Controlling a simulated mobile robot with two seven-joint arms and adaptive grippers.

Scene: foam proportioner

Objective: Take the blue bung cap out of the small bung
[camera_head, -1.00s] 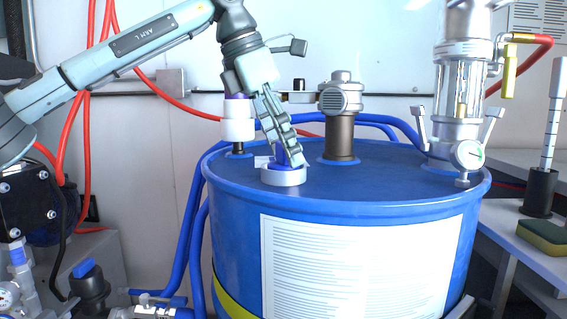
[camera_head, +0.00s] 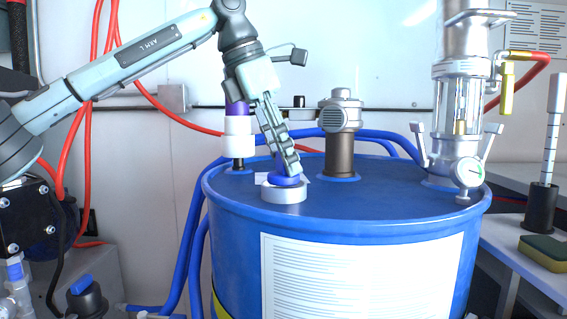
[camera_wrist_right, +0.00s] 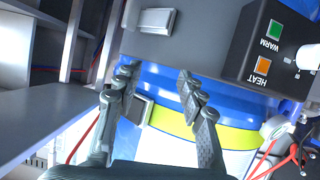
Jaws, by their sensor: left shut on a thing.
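The blue bung cap (camera_head: 285,181) shows in the head view at the top of the small bung (camera_head: 284,194), a pale grey ring on the front left of the blue drum's lid. My left gripper (camera_head: 288,168) points down from above and is shut on the cap; its fingers hide part of the cap. The cap's blue flange shows just above the ring. Whether its lower end is still inside the ring is hidden. My right gripper (camera_wrist_right: 158,79) shows in the right wrist view, open, with nothing between its fingers.
On the blue drum (camera_head: 235,225) stand a white and purple fitting (camera_head: 238,135), a brown-grey vent (camera_head: 340,135) and a clear-bodied metal assembly (camera_head: 460,110). Below my right gripper are a heater box (camera_wrist_right: 268,50) and the drum's yellow band (camera_wrist_right: 235,135).

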